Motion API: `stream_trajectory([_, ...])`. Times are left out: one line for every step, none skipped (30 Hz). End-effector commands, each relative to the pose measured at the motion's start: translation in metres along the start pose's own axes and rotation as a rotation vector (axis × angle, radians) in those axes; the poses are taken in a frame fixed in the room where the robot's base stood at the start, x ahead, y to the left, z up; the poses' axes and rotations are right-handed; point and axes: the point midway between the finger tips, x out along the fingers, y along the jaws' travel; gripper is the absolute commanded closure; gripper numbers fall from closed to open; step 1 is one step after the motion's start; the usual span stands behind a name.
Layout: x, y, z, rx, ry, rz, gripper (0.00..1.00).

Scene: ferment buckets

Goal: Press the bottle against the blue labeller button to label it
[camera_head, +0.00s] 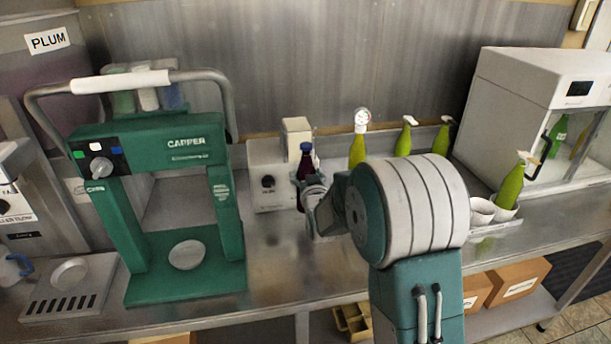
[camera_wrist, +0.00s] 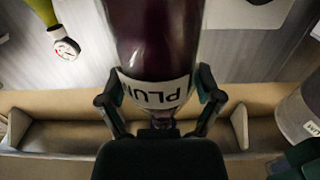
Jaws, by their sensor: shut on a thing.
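A dark purple bottle (camera_head: 305,165) with a blue cap stands upright in my gripper (camera_head: 311,190), in front of the cream machine (camera_head: 268,178) with a black knob, which looks like the labeller. In the wrist view the bottle (camera_wrist: 158,40) lies between the two fingers of my gripper (camera_wrist: 160,108), which is shut on it. A white label (camera_wrist: 155,92) reading PLUM shows on the bottle's near side. The blue labeller button is not visible; the bottle and my arm may cover it. I cannot tell whether the bottle touches the machine.
A green capper (camera_head: 170,165) stands to the left. A white cabinet (camera_head: 515,115) and cups (camera_head: 482,211) are further right. Bare counter (camera_head: 268,270) lies in front.

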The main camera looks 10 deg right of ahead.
Motion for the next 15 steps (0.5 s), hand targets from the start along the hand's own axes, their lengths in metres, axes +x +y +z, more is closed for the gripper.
stream_trajectory([0.0015,-0.0007,-0.0018,0.0,0.005,-0.001,0.77])
stream_trajectory([0.0021,-0.0008,-0.0019,0.0,0.005,-0.001,0.77])
stream_trajectory([0.003,-0.0009,-0.0021,0.0,0.005,-0.001,0.77])
stream_trajectory([0.0036,-0.001,-0.0022,0.0,0.005,-0.001,0.77])
stream_trajectory([0.0042,-0.001,-0.0023,0.0,0.006,-0.001,0.77])
stream_trajectory([0.0051,-0.001,-0.0025,0.0,0.006,-0.001,0.77])
stream_trajectory([0.0057,-0.0011,-0.0026,0.0,0.006,-0.001,0.77])
stream_trajectory([0.0063,-0.0011,-0.0026,0.0,0.006,-0.001,0.77])
stream_trajectory([0.0071,-0.0012,-0.0027,0.0,0.007,-0.001,0.77])
stream_trajectory([0.0077,-0.0012,-0.0026,-0.001,0.007,-0.001,0.77])
stream_trajectory([0.0083,-0.0013,-0.0026,0.0,0.007,-0.001,0.77])
stream_trajectory([0.0091,-0.0013,-0.0026,-0.001,0.007,-0.002,0.77])
stream_trajectory([0.0097,-0.0014,-0.0026,-0.001,0.007,-0.002,0.77])
stream_trajectory([0.0103,-0.0015,-0.0027,-0.001,0.007,-0.002,0.77])
stream_trajectory([0.0112,-0.0015,-0.0027,-0.001,0.007,-0.002,0.77])
